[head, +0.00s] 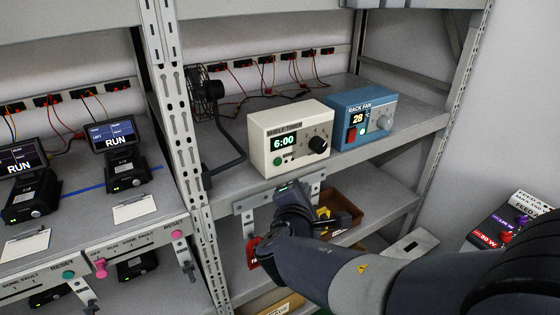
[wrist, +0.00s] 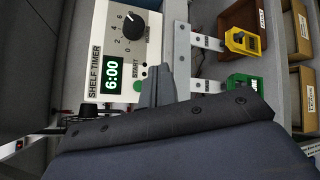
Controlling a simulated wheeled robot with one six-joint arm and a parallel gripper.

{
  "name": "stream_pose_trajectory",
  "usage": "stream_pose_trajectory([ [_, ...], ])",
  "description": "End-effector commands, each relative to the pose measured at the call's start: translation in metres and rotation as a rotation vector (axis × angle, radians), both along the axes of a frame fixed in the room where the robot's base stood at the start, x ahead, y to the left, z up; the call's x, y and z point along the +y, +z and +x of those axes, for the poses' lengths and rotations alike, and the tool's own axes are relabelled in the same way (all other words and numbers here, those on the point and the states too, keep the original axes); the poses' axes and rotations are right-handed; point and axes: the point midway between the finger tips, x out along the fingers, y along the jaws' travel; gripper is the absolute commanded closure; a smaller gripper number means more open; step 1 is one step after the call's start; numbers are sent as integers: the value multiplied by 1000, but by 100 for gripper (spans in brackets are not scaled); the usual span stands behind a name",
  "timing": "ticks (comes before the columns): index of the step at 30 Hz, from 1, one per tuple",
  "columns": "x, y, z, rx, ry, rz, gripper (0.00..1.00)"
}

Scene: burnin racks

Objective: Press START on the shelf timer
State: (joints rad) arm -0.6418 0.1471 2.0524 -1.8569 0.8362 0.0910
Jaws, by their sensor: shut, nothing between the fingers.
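The shelf timer (head: 262,160), a cream box with a green 6:00 display and a black knob, stands on the upper shelf of the right rack. It also shows sideways in the wrist view (wrist: 98,42). Its green START button (wrist: 137,86) sits beside the display; in the head view the button (head: 277,161) is low on the front face. My gripper (wrist: 154,72) is shut and empty, its tips close beside the button in the wrist view. I cannot tell whether they touch it. In the head view my gripper (head: 289,188) is below the timer's front, partly hidden by my arm.
A blue rack fan box (head: 345,105) with a red switch stands right of the timer. A black fan (head: 206,92) is behind left. A rack upright (head: 170,100) stands to the left. A brown bin (head: 343,208) and a yellow clamp (wrist: 242,41) are lower.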

Motion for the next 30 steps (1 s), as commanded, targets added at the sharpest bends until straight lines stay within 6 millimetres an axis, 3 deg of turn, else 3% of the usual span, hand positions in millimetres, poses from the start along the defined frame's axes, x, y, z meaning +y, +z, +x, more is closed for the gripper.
stream_pose_trajectory([
  [10,5,1,8,2,-2,1,100],
  [24,39,-1,60,2,-3,2,100],
  [30,47,-1,71,2,-3,2,100],
])
